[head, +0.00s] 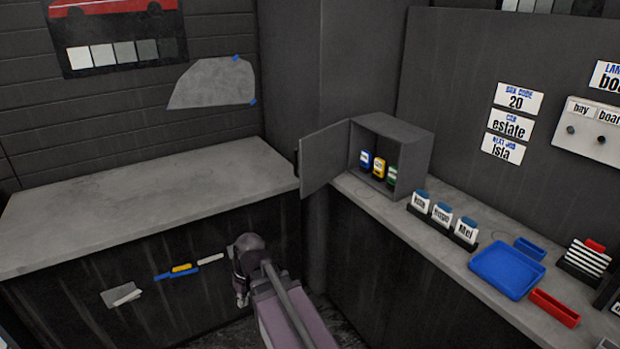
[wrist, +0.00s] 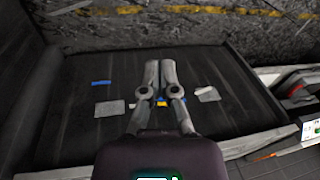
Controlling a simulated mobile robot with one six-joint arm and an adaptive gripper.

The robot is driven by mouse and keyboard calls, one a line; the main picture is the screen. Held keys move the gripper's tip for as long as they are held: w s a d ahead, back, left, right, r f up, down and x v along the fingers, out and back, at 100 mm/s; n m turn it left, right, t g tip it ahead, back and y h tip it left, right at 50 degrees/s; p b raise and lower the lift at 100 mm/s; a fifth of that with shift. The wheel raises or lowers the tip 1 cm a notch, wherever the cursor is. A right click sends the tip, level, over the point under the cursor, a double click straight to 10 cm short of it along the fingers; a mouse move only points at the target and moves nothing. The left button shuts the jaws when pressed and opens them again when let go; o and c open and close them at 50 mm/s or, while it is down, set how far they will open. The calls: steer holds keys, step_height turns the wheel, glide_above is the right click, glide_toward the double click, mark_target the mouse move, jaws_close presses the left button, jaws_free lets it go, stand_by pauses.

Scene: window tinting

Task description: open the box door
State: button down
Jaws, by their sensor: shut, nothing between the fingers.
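The grey box (head: 418,150) stands on the right-hand counter near the corner. Its door (head: 325,156) is swung wide open to the left, with a dark handle (head: 297,163) at its free edge. Inside stand three small items: blue (head: 365,160), yellow (head: 379,167) and green (head: 391,174). My gripper (wrist: 160,66) is shut and empty in the wrist view, its fingers side by side. In the head view my arm is low in front of the left counter, and its end is apart from the door and below it. The box is not identifiable in the wrist view.
The left counter (head: 130,205) is bare. On the right counter stand several labelled holders (head: 442,215), a blue tray (head: 507,269) and a red tray (head: 554,308). Strips and cards (head: 122,295) are on the left counter's front.

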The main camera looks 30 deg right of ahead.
mark_target(304, 172)
steer(key=w+d+r+n+t+y+b, duration=0.1)
steer(key=w+d+r+t+y, duration=0.25)
steer(key=w+d, duration=0.45)
steer(key=w+d+r+n+t+y+b, duration=0.15)
steer(key=w+d+t, duration=0.3)
steer(key=d, duration=0.55)
steer(key=d+r+t, duration=0.4)
steer(key=d, duration=0.8)
steer(key=d+r+t+h+b, duration=0.1)
steer(key=d+r+t, duration=0.3)
steer(key=d, duration=0.9)
steer(key=shift+w+r, duration=0.15)
steer(key=shift+r, duration=0.4)
steer(key=shift+w+a, duration=0.15)
steer(key=x, duration=1.3)
steer(key=shift+w, duration=0.4)
steer(key=shift+w+h, duration=0.15)
steer(key=shift+h, duration=0.35)
